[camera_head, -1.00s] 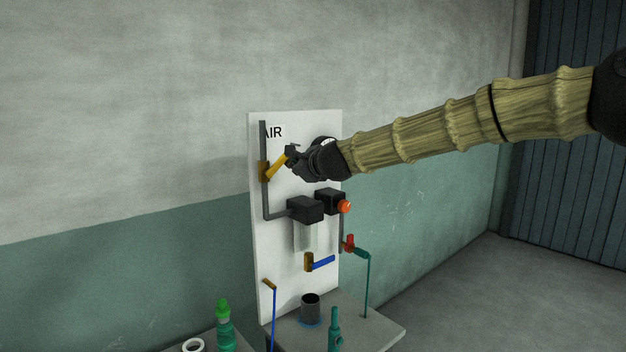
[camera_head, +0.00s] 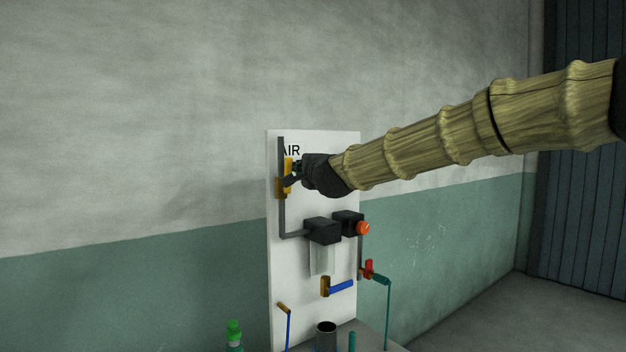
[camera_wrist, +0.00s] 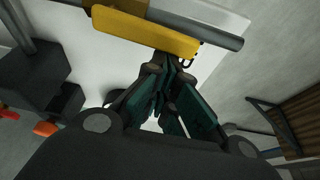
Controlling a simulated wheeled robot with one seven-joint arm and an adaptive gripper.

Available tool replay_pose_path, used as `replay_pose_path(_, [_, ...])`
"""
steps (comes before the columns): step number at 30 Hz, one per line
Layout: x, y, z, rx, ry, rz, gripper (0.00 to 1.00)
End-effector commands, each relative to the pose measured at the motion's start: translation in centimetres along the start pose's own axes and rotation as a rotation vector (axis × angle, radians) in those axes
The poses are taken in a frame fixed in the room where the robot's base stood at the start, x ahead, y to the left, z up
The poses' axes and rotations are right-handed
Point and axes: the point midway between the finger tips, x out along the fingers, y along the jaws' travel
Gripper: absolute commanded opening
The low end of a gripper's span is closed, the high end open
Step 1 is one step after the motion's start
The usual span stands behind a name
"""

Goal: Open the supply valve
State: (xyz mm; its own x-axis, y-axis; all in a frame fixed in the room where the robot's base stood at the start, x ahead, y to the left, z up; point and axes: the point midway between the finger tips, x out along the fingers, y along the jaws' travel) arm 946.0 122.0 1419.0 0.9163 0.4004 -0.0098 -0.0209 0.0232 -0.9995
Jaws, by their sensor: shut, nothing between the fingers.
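The yellow valve handle (camera_head: 288,166) is on the grey vertical pipe (camera_head: 282,212) near the top of the white board, below the letters "AIR". It stands nearly upright, along the pipe. In the wrist view the yellow handle (camera_wrist: 145,30) lies roughly parallel to the grey pipe (camera_wrist: 215,35). My gripper (camera_head: 294,176) is at the handle's right side. In the wrist view my gripper (camera_wrist: 168,68) is shut and empty, its fingertips close to the handle's edge. I cannot tell whether they touch.
Below on the board are a black regulator block (camera_head: 323,231), an orange-red knob (camera_head: 363,228), a blue lever (camera_head: 341,286) and a red-handled valve (camera_head: 369,267). A green bottle (camera_head: 234,336) and a dark cup (camera_head: 326,337) stand at the bottom. The wall left of the board is clear.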

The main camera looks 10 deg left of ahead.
Motion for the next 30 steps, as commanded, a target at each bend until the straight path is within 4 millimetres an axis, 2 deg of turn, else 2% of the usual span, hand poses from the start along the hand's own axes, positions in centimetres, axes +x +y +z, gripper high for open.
replay_pose_path(9, [-0.1,-0.1,0.4,-0.071,0.000,-0.024,0.00])
replay_pose_path(24, [-0.2,-0.2,0.4,-0.077,0.000,-0.026,0.00])
replay_pose_path(30, [0.0,-0.2,-0.6,-0.075,0.002,-0.027,0.00])
